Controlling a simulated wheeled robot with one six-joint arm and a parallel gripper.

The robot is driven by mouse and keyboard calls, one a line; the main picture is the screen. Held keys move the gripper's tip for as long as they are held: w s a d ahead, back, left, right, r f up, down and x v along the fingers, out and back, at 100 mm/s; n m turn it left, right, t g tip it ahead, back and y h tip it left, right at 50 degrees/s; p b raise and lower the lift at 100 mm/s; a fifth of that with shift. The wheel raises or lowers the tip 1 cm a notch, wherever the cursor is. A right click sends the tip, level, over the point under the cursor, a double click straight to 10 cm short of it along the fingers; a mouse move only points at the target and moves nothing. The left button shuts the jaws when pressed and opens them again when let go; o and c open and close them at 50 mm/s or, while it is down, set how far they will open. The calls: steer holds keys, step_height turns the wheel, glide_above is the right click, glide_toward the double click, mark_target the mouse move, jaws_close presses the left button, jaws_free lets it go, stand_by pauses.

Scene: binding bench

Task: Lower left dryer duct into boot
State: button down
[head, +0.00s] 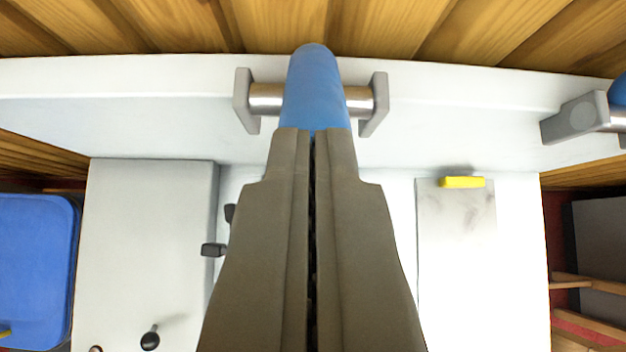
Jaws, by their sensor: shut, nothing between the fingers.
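A blue, round-ended duct (317,88) sits on a silver axle between two grey brackets, on a white rail along the wooden slats. I take it to be the left dryer duct. My gripper (314,133) is shut and empty, its fingertips overlapping the duct's near end in the picture. I cannot tell whether they touch it. The gripper hides whatever lies below the duct. I cannot make out a boot. Part of a second blue duct (617,92) with a grey bracket (575,120) shows at the right edge.
A pale grey panel (150,250) with black knobs stands at left, beside a blue bin-like object (32,265). A grey plate (455,250) with a yellow tab (462,182) is at right. Wooden bars (590,320) show at lower right.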

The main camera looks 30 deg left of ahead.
steer(key=shift+s, duration=0.1)
stand_by(0.3)
steer(key=shift+s+d+f, duration=0.2)
steer(key=shift+d, duration=0.05)
steer(key=shift+y, duration=0.4)
steer(key=shift+s+d+f+t+y, duration=0.7)
steer(key=shift+s+d+f+t, duration=0.2)
steer(key=shift+f, duration=0.2)
steer(key=f, duration=0.1)
steer(key=s+d+f, duration=0.1)
steer(key=f, duration=0.1)
steer(key=s+d+f, duration=0.1)
steer(key=shift+f, duration=0.15)
steer(key=shift+s+d+f, duration=0.15)
steer(key=shift+f, duration=0.5)
steer(key=shift+s+d+f, duration=0.1)
steer(key=shift+d+f, duration=0.05)
steer(key=shift+f, duration=0.45)
